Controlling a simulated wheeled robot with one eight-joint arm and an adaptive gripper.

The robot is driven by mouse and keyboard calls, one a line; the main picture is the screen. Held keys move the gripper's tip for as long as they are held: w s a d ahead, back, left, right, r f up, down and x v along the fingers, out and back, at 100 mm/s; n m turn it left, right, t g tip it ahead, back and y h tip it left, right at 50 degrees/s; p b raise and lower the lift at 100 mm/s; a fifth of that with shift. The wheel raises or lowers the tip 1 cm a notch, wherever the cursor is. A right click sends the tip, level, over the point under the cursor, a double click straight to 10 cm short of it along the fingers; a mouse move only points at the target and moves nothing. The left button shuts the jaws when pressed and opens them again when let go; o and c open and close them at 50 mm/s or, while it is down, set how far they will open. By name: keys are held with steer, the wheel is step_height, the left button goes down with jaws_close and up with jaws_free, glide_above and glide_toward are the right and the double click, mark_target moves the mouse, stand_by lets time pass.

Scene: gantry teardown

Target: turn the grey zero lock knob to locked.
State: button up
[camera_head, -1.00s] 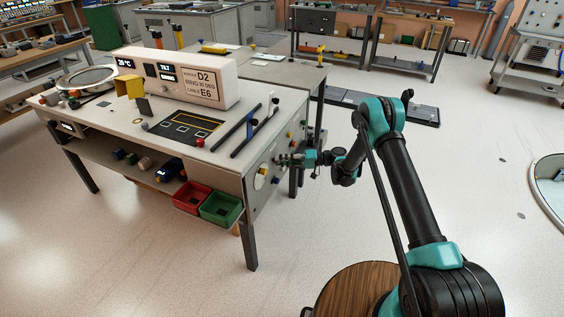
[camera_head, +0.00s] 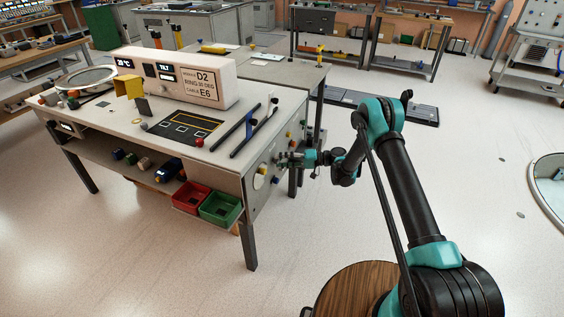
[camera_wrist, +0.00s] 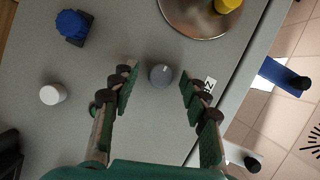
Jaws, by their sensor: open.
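The grey zero lock knob (camera_wrist: 160,75) shows in the wrist view, on a flat grey panel, with a small mark on its face. My gripper (camera_wrist: 158,88) is open, with one green-padded finger on each side of the knob and a gap to both. The fingers do not touch it. In the head view my gripper (camera_head: 284,160) is at the right side panel (camera_head: 262,190) of the workbench. There the knob is too small and too covered by the gripper to make out.
On the panel near the knob are a blue knob (camera_wrist: 73,26), a white knob (camera_wrist: 53,94) and a round metal plate (camera_wrist: 190,22) with a yellow knob (camera_wrist: 228,4). A small white label (camera_wrist: 209,86) lies right of the knob. Open floor (camera_head: 310,230) lies right of the bench.

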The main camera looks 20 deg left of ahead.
steer(key=shift+d, duration=0.1)
steer(key=v, duration=1.1)
steer(key=shift+w+d, duration=0.2)
steer(key=shift+d, duration=0.15)
steer(key=shift+r, duration=0.15)
steer(key=s+d+r+m+t+h, duration=0.2)
steer(key=s+d+r+t+h, duration=0.15)
steer(key=d+r, duration=0.45)
steer(key=s+d+r+m+t+h, duration=0.2)
steer(key=s+d+r+h, duration=0.2)
steer(key=d+r, duration=0.35)
steer(key=s+d+m+t+h, duration=0.2)
steer(key=s+d+h, duration=0.6)
steer(key=s+d, duration=1.6)
steer(key=shift+s+f+t+h, duration=0.2)
steer(key=shift+s+t+h, duration=0.15)
steer(key=shift+s+t, duration=0.35)
steer(key=shift+w, duration=0.2)
